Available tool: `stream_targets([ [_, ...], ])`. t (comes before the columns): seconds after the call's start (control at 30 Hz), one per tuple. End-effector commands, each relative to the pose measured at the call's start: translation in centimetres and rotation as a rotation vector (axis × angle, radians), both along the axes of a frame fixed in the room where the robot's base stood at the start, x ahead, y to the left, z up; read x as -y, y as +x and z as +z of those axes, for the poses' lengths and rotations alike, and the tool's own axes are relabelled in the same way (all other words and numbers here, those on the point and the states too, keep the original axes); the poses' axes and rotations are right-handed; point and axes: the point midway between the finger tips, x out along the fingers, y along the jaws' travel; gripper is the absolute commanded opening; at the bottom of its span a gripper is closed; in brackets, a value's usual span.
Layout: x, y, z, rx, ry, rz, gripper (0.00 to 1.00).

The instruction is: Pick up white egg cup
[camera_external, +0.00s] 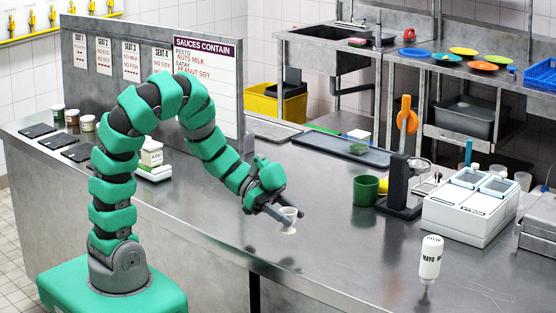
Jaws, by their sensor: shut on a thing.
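The white egg cup (288,226) is upright between the fingers of my gripper (284,212). My gripper is shut on it. The cup appears to be held above the steel counter (225,219), near the counter's front edge; the exact height is hard to tell. The fingers hide part of the cup's sides.
A green mug (366,190), a dark stand with an orange top (405,150) and a white machine (470,212) stand to the right. A mayo bottle (429,262) stands at front right. A dark tray (345,148) lies behind. The counter around the cup is clear.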

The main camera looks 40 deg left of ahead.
Motion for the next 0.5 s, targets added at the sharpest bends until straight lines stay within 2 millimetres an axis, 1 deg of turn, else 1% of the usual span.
stream_targets([
  [0.5,-1.4,-2.1,0.0,0.014,-0.001,-0.006,0.19],
])
